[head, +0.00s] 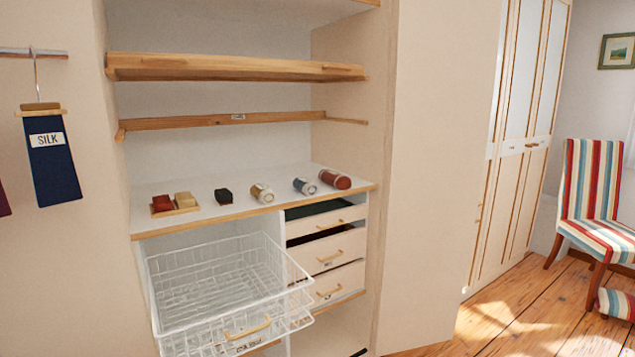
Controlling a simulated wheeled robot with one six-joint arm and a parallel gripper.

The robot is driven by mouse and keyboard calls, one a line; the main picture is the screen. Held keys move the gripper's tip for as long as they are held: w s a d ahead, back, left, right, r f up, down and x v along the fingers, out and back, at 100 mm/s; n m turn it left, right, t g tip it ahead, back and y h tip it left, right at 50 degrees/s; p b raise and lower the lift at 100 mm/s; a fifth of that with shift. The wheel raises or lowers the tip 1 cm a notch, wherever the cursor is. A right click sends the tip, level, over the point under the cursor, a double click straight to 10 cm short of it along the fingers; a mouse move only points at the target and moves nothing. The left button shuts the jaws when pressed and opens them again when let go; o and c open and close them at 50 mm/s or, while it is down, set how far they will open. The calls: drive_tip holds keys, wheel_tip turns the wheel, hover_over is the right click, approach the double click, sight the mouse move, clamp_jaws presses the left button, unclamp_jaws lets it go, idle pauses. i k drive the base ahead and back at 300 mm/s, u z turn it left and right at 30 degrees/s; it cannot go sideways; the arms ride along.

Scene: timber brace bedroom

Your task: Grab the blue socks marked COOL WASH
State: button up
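A small rolled item in blue with a pale band (304,186) lies on the white shelf top (240,187), between a beige roll (262,193) and a red roll (335,180). It is the only blue roll I see there, and it may be the blue socks. Any marking on it is too small to read, so I cannot confirm COOL WASH. My gripper is not in view.
Red and tan folded items (186,201) and a dark item (224,196) share the shelf. Below, a white wire basket (215,285) is pulled out, beside small drawers (327,248). A navy tie-like piece marked SILK (52,172) hangs left. A striped chair (592,200) stands right.

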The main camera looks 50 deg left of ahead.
sight(303, 185)
drive_tip(key=u, duration=0.25)
drive_tip(key=i, duration=1.75)
drive_tip(key=u, duration=1)
drive_tip(key=i, duration=0.9)
drive_tip(key=u, duration=1.5)
drive_tip(key=i, duration=0.7)
drive_tip(key=u, duration=0.65)
